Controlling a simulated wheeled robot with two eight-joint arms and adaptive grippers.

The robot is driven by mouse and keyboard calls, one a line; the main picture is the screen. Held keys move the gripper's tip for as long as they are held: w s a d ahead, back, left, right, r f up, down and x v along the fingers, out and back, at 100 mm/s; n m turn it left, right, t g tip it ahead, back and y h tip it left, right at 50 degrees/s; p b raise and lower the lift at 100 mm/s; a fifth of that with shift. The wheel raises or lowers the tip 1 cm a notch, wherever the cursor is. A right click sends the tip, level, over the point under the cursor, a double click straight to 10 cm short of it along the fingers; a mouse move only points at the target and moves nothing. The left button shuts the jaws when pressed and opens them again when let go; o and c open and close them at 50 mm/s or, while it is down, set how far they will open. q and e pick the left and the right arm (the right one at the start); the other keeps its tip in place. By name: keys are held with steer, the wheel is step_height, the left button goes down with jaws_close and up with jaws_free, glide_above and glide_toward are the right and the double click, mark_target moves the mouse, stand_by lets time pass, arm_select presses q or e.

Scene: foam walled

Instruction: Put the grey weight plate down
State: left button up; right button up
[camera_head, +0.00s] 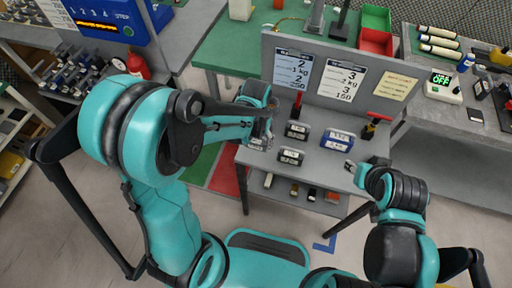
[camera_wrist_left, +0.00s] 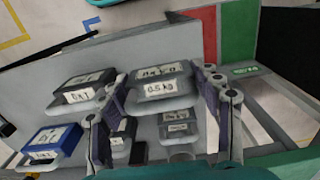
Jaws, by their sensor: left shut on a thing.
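The grey weight plate (camera_wrist_left: 160,85), a dark-edged block with a white label reading about 0.5 KG, sits between the fingers of my left gripper (camera_wrist_left: 160,84) in the left wrist view. In the head view my left gripper (camera_head: 262,138) is at the left side of the grey table (camera_head: 315,168), shut on the plate and largely covering it. I cannot tell whether the plate touches the tabletop. My right gripper (camera_head: 352,168) is at the table's right edge, away from the plates; its jaw opening is too small to tell.
Two grey weights (camera_head: 297,130) (camera_head: 291,156) and a blue weight (camera_head: 338,140) stand just right of my left gripper. A panel with signs (camera_head: 335,75) rises along the back. The table's front middle (camera_head: 320,172) is clear.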

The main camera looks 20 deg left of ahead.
mark_target(255, 146)
arm_select(q)
steer(key=shift+w+a+f, duration=0.25)
steer(key=shift+w+f, duration=0.2)
steer(key=shift+w, duration=0.2)
step_height(255, 146, down, 4)
steer(key=shift+f+b, duration=0.1)
steer(key=shift+b, duration=0.85)
steer(key=o, duration=1.7)
steer(key=shift+c, duration=0.2)
